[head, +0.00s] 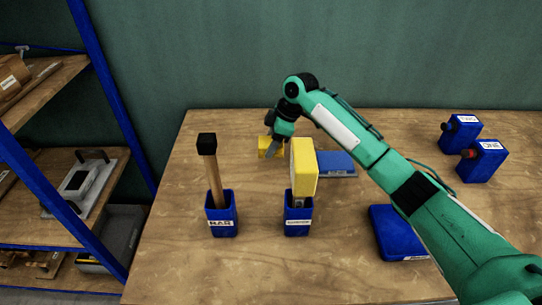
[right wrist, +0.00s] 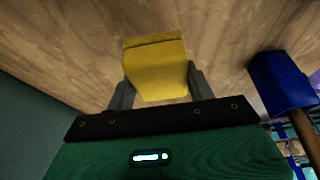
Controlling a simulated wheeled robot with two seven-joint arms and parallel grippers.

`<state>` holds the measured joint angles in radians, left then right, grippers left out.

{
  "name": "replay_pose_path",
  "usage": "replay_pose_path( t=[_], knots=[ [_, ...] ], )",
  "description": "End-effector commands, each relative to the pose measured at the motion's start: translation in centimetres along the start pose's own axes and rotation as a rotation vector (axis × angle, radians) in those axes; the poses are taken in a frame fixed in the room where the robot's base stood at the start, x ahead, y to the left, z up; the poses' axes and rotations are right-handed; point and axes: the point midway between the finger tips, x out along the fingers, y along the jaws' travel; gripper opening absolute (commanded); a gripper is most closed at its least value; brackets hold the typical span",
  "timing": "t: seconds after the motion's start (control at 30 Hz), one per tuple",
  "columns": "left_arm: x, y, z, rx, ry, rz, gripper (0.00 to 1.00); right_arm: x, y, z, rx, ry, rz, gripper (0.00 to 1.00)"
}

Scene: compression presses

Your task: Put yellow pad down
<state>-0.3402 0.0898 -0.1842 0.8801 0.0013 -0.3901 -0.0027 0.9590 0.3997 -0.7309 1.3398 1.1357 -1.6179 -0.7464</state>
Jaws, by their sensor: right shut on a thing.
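The yellow pad (head: 266,147) is a small yellow block at the far side of the wooden table (head: 265,265). My right gripper (head: 273,155) is shut on it, reaching in from the right. In the right wrist view, the pad (right wrist: 157,68) sits between the two grey fingers (right wrist: 158,92), its near end at the tips. Wood shows behind it; I cannot tell if it touches the table. In the head view, the gripper partly hides the pad. My left gripper is not in view.
A blue bin (head: 222,220) holds a black-topped wooden handle; another (head: 298,222) holds a yellow-headed tool (head: 304,168). A blue block (head: 336,162) lies right of the pad. A blue slab (head: 395,235) and two blue boxes (head: 461,133) (head: 481,162) are further right. Shelves (head: 75,190) stand left.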

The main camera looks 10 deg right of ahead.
Motion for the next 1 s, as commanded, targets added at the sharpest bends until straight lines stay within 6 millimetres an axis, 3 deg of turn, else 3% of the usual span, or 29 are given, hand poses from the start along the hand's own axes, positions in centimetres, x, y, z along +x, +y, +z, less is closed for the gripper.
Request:
replay_pose_path(
  t=[0.5, 0.87, 0.9, 1.0],
  knots=[
    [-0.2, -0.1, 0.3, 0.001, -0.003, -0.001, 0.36, 5.3, 0.0, 2.2, 0.001, -0.001, -0.002, 0.35],
    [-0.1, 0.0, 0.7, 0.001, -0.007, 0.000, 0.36, 5.7, 0.0, 2.4, 0.000, 0.000, 0.000, 0.35],
    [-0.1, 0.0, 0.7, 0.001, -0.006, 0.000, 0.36, 5.7, 0.0, 2.4, 0.000, 0.000, 0.000, 0.60],
    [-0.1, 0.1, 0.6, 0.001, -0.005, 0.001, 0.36, 5.7, 0.0, 2.4, -0.001, 0.000, 0.000, 0.76]
  ],
)
